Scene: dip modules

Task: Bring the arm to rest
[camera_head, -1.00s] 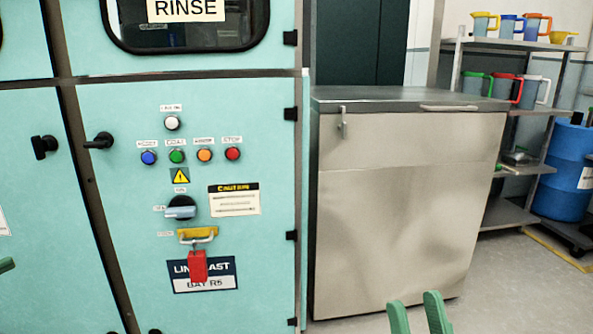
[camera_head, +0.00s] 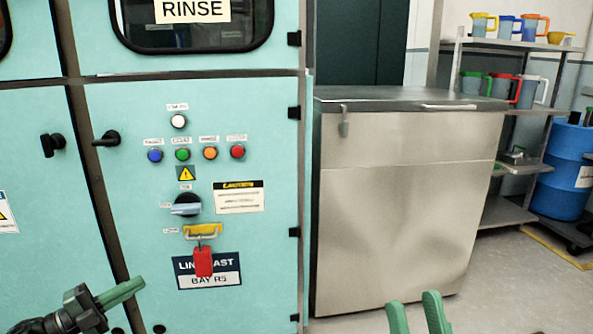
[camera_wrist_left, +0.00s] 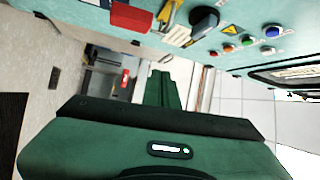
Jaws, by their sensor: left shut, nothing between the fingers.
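My left gripper (camera_head: 122,292) shows at the lower left of the head view, in front of the teal cabinet (camera_head: 250,110). Its green fingers are together with nothing between them, and it is apart from the panel. In the left wrist view its fingers (camera_wrist_left: 163,90) are also closed and empty. My right gripper (camera_head: 418,312) shows at the bottom edge, in front of the steel cabinet. Its two green fingertips stand apart with nothing seen between them.
The panel carries several buttons, a dark rotary switch (camera_head: 187,204) and a red tag (camera_head: 203,262) under a yellow hasp. A steel cabinet (camera_head: 400,220) stands to the right. Behind it are a shelf with jugs (camera_head: 515,168) and a blue drum (camera_head: 565,170). Floor is clear at the lower right.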

